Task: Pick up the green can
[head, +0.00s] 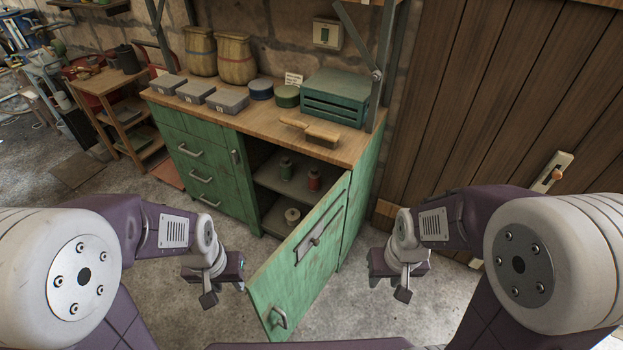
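A small dark green can (286,168) stands upright on the upper shelf inside the open green cabinet, left of a similar red can (313,180). A wider, flat green round tin (287,97) sits on the wooden worktop above. My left gripper (224,288) hangs low in front of the cabinet, left of its open door. My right gripper (388,286) hangs right of the door. Both are well apart from the cans, and nothing shows in them. Their fingers are too small and angled to tell open from shut.
The cabinet door (300,262) stands open towards me, between my grippers. Floor before the drawers is clear.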

